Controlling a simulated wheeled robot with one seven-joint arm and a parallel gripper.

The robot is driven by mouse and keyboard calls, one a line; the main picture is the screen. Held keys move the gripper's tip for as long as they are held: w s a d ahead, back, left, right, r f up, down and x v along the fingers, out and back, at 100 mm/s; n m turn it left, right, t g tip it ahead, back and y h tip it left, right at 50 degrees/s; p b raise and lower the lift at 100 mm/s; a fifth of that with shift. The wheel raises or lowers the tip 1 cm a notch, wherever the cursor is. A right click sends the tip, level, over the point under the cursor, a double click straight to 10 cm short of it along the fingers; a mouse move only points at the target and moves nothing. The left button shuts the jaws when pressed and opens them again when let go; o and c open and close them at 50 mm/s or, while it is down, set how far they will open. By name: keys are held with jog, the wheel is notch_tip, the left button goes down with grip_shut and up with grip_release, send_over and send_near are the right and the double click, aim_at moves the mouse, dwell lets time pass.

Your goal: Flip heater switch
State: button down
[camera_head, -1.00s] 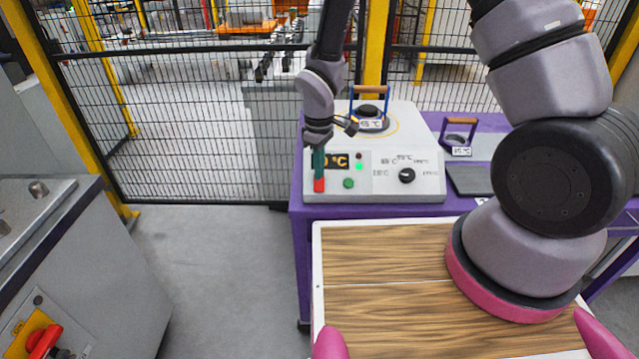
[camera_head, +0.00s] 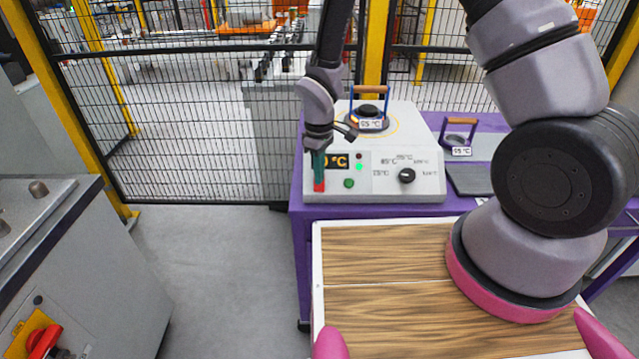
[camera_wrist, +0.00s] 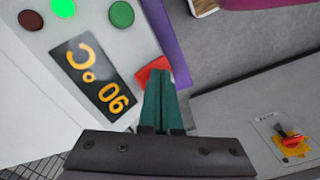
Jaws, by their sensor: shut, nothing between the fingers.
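The heater (camera_head: 420,185) is a white box with a sloped front panel on a purple table. A red switch (camera_head: 319,187) sits at the left end of the panel, partly covered by my fingertips; it also shows in the wrist view (camera_wrist: 150,72). My gripper (camera_head: 318,178) points down in front of the panel, its green fingers shut and empty. In the wrist view my fingertips (camera_wrist: 165,75) overlap the right edge of the red switch; I cannot tell whether they touch it. The display (camera_wrist: 97,80) shows 90 °C, and a green lamp (camera_wrist: 63,8) is lit.
A green button (camera_head: 348,183) and a black knob (camera_head: 407,175) are on the same panel. A blue-framed handle (camera_head: 369,92) stands on the heater top. A wood-topped surface (camera_head: 390,250) lies in front. A grey cabinet (camera_head: 100,260) stands left; mesh fencing (camera_head: 200,120) is behind.

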notch_tip(320, 180, up, 7)
dwell(0.9)
dwell(0.4)
jog(key=d+r+m+t, duration=0.1)
jog(key=d+r+m, duration=0.1)
jog(key=d+r, duration=0.35)
jog(key=w+d+r+m+t+y, duration=0.1)
jog(key=d+r+m, duration=0.2)
jog(key=r, duration=0.6)
jog(key=d+r+m+t, duration=0.1)
jog(key=d+r+m, duration=0.1)
jog(key=d+r, duration=0.35)
jog(key=s+d+r+m+t, duration=0.2)
jog(key=s+d+r+m, duration=0.2)
jog(key=s+r, duration=0.2)
jog(key=s+d+r+m+t+y, duration=0.1)
jog(key=s+d+r+m+t, duration=0.1)
jog(key=s+d+r+m, duration=0.2)
jog(key=s+r, duration=0.3)
jog(key=r, duration=0.2)
jog(key=shift+s+d+r+m, duration=0.15)
jog(key=shift+d+r+m, duration=0.2)
jog(key=shift+d+m, duration=0.05)
